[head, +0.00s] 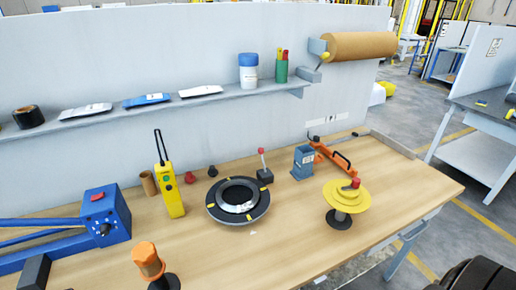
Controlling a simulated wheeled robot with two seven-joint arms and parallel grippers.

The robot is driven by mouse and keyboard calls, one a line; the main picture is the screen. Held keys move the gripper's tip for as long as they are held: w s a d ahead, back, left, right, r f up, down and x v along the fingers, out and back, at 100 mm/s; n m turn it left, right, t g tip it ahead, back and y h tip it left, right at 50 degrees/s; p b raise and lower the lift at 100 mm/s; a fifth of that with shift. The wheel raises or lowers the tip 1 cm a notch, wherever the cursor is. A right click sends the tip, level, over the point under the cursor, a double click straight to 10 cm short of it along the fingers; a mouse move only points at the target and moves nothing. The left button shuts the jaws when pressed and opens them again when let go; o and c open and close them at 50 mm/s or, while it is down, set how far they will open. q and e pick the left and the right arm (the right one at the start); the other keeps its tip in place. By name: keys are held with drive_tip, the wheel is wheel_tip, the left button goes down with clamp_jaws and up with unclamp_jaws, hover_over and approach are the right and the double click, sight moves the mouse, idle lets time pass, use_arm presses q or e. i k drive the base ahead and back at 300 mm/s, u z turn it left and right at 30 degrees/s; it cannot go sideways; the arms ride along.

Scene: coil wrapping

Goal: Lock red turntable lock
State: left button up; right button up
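A round black turntable (212,206) with yellow marks lies on the wooden table near its middle. A metallic, dark-centred coil (238,207) sits on it. A small lever with a red ball knob (262,151) stands upright on a dark base (265,176), just behind and right of the turntable. A small red knob (190,178) stands on the table behind and left of the turntable. I cannot tell for sure which red part is the turntable lock, or whether it is locked. Neither of my grippers shows in the head view.
The wooden table (270,250) is clear in front of the turntable. A yellow remote (168,190), blue machine (105,217), orange-topped post (148,262), yellow spool (345,196), blue holder (303,161) and orange tool (335,155) surround it. A shelf (215,97) runs behind.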

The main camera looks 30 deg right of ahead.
sight(260, 150)
drive_tip(key=u, duration=1.55)
drive_tip(key=k, duration=0.6)
drive_tip(key=z, duration=1)
